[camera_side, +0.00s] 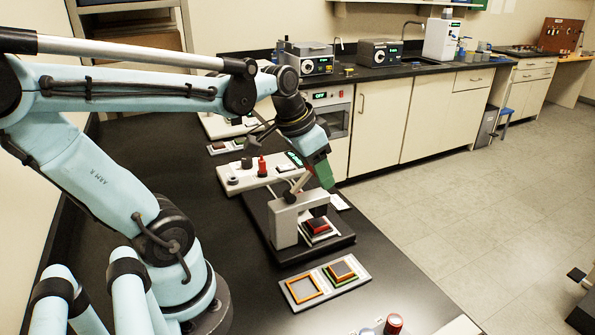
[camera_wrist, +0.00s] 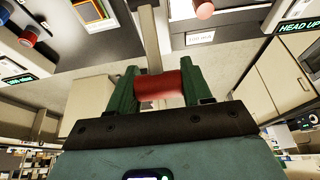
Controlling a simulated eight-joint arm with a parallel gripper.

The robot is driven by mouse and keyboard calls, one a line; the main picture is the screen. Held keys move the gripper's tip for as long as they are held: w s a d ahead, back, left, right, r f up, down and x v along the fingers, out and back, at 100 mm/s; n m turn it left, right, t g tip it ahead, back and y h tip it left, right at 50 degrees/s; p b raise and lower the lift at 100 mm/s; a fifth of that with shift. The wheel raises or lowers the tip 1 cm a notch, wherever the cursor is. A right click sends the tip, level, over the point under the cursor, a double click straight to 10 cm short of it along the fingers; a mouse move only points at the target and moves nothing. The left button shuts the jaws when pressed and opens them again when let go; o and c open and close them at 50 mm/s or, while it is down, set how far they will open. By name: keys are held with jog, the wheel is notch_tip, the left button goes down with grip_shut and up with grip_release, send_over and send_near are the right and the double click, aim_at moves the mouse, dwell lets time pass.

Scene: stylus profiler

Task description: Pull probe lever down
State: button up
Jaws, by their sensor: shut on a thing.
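The stylus profiler has a black base (camera_side: 338,245) and a grey upright block (camera_side: 284,224). A lever arm (camera_side: 296,187) rises from the block toward my gripper (camera_side: 325,174). In the wrist view my green fingers (camera_wrist: 158,86) are shut on a red cylindrical knob (camera_wrist: 158,90), with a pale bar (camera_wrist: 150,40) running up behind it. A red block (camera_side: 317,226) sits on the profiler's stage under a dark head. A green-lettered display reads HEAD UP in the wrist view (camera_wrist: 300,27).
A grey tray (camera_side: 315,297) with an orange frame and a stacked sample lies in front of the profiler. A pale unit (camera_side: 245,178) with a red knob stands behind. A red-topped jar (camera_side: 393,324) is at the front edge. The black bench on the left is partly clear.

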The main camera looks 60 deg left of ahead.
grip_shut()
jog(key=shift+w+f+g, duration=0.3)
jog(key=shift+g, duration=0.3)
jog(key=shift+w+f+g, duration=0.2)
jog(key=shift+f+g, duration=0.4)
jog(key=shift+g, duration=0.4)
jog(key=o, duration=1)
grip_release()
jog(key=shift+s+r, duration=0.25)
jog(key=shift+r, duration=1.75)
jog(key=shift+s+r, duration=0.25)
jog(key=shift+r, duration=1.75)
jog(key=shift+s+r, duration=0.25)
jog(key=shift+r, duration=1.75)
